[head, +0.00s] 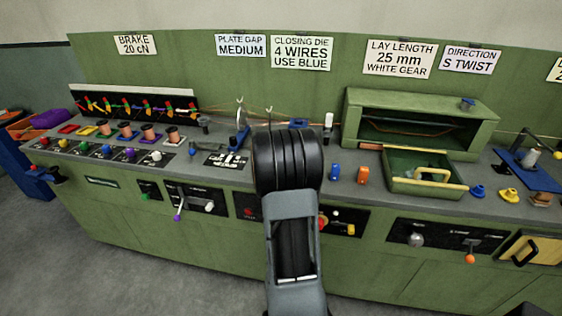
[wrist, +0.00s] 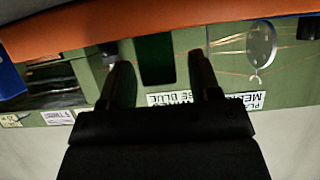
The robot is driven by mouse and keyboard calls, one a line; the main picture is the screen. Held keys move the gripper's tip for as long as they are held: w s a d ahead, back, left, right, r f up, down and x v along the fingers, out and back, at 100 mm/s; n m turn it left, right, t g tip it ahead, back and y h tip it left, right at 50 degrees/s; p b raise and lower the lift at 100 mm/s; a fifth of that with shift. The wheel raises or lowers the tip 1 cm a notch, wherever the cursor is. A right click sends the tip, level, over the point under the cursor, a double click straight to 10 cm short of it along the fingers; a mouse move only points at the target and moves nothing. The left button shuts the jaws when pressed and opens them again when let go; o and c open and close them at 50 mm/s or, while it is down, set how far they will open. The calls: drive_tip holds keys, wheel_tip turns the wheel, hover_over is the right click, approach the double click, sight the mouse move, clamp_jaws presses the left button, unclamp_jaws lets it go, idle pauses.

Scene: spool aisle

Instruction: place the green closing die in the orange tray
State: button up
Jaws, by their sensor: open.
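In the wrist view, which is upside down, my gripper (wrist: 160,62) is open, with one finger on each side of a dark green block (wrist: 156,58), which looks like the green closing die. The fingers look apart from it. A broad orange band (wrist: 190,27), likely the orange tray's near edge, crosses the top of that view and hides the block's lower end. I cannot tell whether the block stands inside the tray or behind it. In the head view my own arm hides the gripper, the green die and the tray.
A blue die (head: 335,172) and an orange die (head: 362,175) stand right of my arm. Further right are an open green drawer (head: 425,188) and a green cabinet (head: 350,112). A round plate (head: 242,137) stands left of my arm. Colored spools (head: 125,130) line the left.

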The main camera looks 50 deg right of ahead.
drive_tip(key=p+v, duration=0.2)
drive_tip(key=v, duration=0.9)
drive_tip(key=w+a+r+n+t+y, duration=0.2)
drive_tip(key=a+n+y, duration=0.15)
drive_tip(key=a, duration=0.55)
drive_tip(key=w+a+r+n+t+y, duration=0.1)
drive_tip(key=a+n+y, duration=0.25)
drive_tip(key=a, duration=0.55)
drive_tip(key=s+a+n+g+y, duration=0.3)
drive_tip(key=s+a+g, duration=0.3)
drive_tip(key=s+a, duration=0.7)
drive_tip(key=shift+s+f+n, duration=0.35)
drive_tip(key=shift+s+n, duration=0.35)
drive_tip(key=shift+n, duration=0.1)
drive_tip(key=shift+a, duration=0.1)
